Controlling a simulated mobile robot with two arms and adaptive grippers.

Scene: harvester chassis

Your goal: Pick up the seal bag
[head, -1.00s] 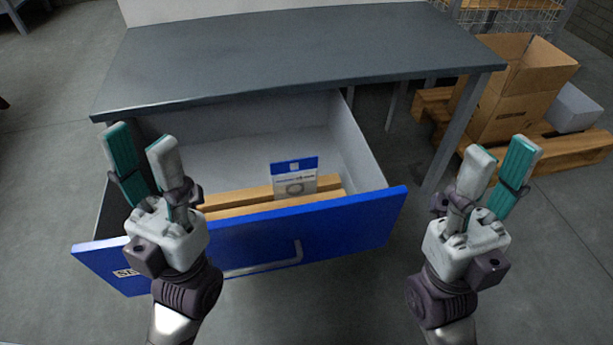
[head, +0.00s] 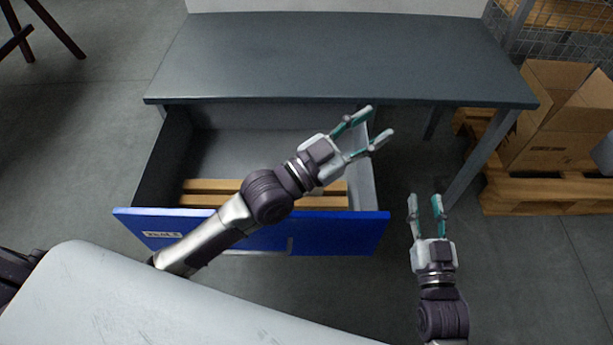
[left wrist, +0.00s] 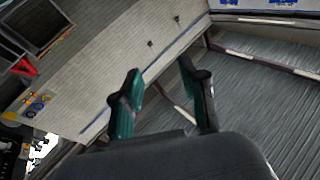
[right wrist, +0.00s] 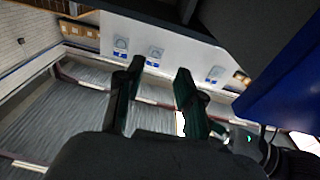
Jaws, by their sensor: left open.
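The seal bag cannot be made out in any view now. In the head view my left forearm and gripper cover part of the drawer, including the area where the bag stood earlier. The open drawer (head: 350,228) has a blue front and wooden slats (head: 210,200) inside. My left gripper (head: 377,122) is open and empty, above the drawer's right side near the tabletop edge. Its spread fingers also show in the left wrist view (left wrist: 160,95). My right gripper (head: 425,200) is open and empty, right of the drawer; its parted fingers show in the right wrist view (right wrist: 157,92).
A dark grey tabletop (head: 320,60) overhangs the back of the drawer. A table leg (head: 480,160) stands to the right. Beyond it a cardboard box (head: 545,120) sits on a wooden pallet (head: 530,195).

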